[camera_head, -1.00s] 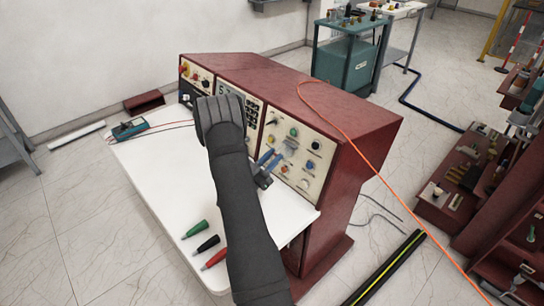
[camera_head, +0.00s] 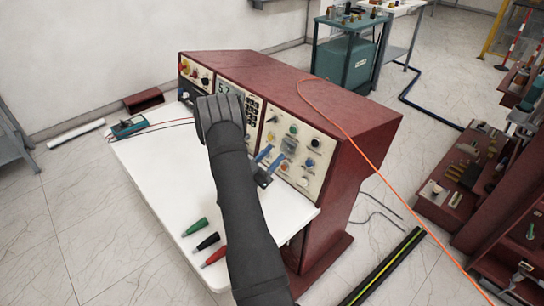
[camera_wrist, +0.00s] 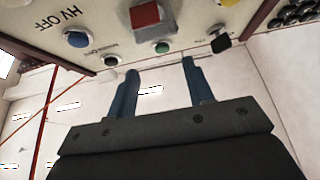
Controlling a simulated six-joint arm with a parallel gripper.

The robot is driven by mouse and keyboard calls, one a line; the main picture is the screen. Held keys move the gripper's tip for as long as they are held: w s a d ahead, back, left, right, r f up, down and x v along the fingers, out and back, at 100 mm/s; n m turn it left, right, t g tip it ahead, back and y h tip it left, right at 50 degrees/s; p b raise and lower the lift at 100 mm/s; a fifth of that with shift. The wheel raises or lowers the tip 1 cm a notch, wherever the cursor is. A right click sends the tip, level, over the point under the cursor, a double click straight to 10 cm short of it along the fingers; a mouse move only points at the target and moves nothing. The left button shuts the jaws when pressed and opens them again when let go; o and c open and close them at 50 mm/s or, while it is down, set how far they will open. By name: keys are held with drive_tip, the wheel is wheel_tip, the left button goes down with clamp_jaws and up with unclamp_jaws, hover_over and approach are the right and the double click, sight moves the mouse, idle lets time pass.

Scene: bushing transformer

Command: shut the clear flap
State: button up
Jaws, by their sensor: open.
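A small clear, greyish flap piece (camera_head: 289,146) shows on the cream right-hand panel of the red console, among the knobs and buttons. It is too small there to tell its exact angle. In the wrist view a red square button (camera_wrist: 146,15) with a grey surround is at the top; a clear flap cannot be made out surely around it. My gripper (camera_head: 271,156) has blue fingers and is just in front of this panel, left of and slightly below the flap. In the wrist view my gripper (camera_wrist: 158,75) is open, with nothing between the fingers, below the button.
A green button (camera_wrist: 162,47), a blue button (camera_wrist: 77,38) and a black switch (camera_wrist: 220,41) sit near the red button. The white tabletop (camera_head: 165,185) holds green, black and red plugs (camera_head: 207,240) and a meter (camera_head: 129,127). An orange cable (camera_head: 340,125) crosses the console.

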drive_tip(key=s+a, duration=0.9)
drive_tip(key=shift+f, duration=0.2)
drive_tip(key=w+d, duration=0.9)
drive_tip(key=shift+r, duration=0.3)
drive_tip(key=shift+f, duration=0.1)
